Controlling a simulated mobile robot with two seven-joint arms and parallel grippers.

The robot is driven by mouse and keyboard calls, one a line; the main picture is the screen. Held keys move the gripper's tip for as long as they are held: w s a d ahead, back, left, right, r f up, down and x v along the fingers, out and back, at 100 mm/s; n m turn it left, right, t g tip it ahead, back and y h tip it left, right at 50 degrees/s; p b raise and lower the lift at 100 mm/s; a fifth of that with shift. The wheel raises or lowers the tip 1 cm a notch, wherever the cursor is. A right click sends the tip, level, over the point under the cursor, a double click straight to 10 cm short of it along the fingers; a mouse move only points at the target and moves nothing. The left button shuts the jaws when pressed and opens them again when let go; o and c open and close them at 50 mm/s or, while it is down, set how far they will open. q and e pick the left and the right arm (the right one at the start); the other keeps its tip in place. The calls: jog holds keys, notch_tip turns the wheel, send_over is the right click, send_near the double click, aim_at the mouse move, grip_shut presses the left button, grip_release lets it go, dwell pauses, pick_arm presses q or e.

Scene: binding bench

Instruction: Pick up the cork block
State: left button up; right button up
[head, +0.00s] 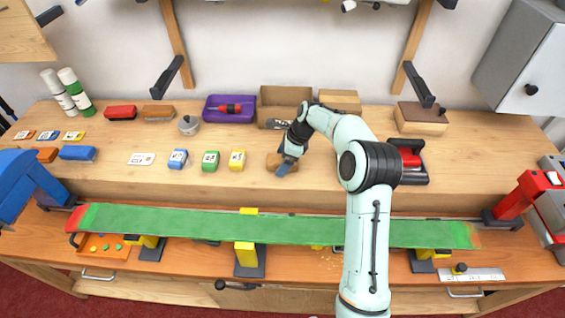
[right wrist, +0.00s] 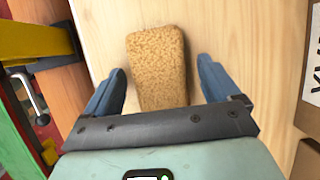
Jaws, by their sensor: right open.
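The cork block (right wrist: 157,62) is a tan, speckled block lying on the wooden shelf. In the right wrist view it lies between the two blue-grey fingers of my right gripper (right wrist: 160,85), with a gap to each finger. The gripper is open. In the head view the cork block (head: 274,160) shows beside the right gripper's fingers (head: 286,165), which cover part of it. The block's near end is hidden by the gripper body in the wrist view. My left gripper is not in view.
Yellow (head: 237,160), green (head: 211,161) and blue (head: 178,159) blocks stand left of the cork. A cardboard box (head: 268,104) and a purple tray (head: 216,114) are behind. A long green strip (head: 280,229) runs along the front, below the shelf edge.

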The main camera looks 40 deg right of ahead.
jog(key=shift+f, duration=0.1)
dwell(0.4)
jog(key=c, duration=1.1)
jog(key=shift+c, duration=0.2)
notch_tip(320, 180, up, 13)
jog(key=p, duration=0.2)
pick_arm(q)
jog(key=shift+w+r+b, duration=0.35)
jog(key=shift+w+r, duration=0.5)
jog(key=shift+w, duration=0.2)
pick_arm(e)
notch_tip(320, 180, up, 7)
send_over(282, 159)
jog(key=shift+d, duration=0.1)
